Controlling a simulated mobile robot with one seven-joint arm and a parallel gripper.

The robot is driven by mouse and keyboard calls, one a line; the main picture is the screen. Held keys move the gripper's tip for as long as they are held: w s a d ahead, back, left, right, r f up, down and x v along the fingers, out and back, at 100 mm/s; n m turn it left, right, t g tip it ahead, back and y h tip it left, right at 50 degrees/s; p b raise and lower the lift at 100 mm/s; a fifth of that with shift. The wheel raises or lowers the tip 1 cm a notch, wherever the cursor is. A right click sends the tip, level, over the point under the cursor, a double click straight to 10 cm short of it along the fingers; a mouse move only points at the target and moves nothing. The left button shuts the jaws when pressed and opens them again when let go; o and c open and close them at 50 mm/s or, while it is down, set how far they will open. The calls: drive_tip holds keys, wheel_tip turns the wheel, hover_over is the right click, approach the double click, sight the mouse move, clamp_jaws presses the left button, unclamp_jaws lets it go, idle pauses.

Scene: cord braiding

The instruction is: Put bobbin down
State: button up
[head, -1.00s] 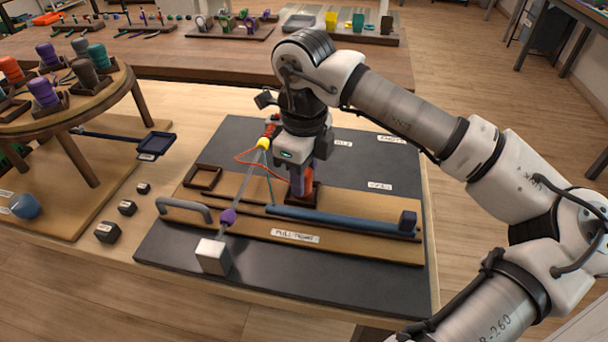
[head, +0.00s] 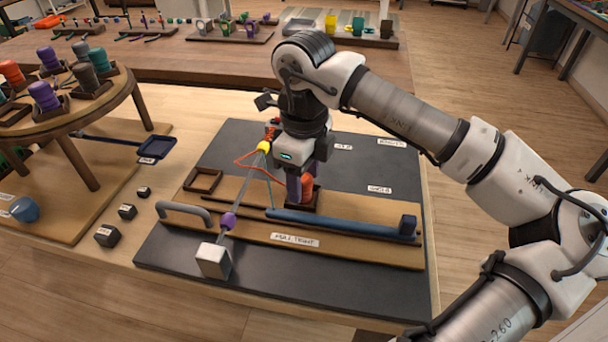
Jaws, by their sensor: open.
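An orange-red bobbin (head: 307,186) stands in a dark square holder (head: 303,204) on the brown wooden board (head: 352,243). My gripper (head: 300,186) is directly above and around it, pointing down. The gripper is open, with one finger in front of the bobbin's left side; the other finger is mostly hidden. I cannot tell whether a finger touches the bobbin. An orange cord (head: 247,155) runs from near the yellow piece (head: 264,147) toward the gripper.
An empty square holder (head: 203,181) lies left on the board. A blue bar (head: 340,222) crosses in front of the bobbin. A slanted rod with a purple bead (head: 229,220) rises from a white block (head: 213,260). A round stand with bobbins (head: 120,84) is at left.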

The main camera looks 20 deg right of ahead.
sight(304, 178)
wheel_tip(304, 178, up, 12)
drive_tip(key=shift+f, duration=0.15)
drive_tip(key=shift+f, duration=0.1)
idle(0.5)
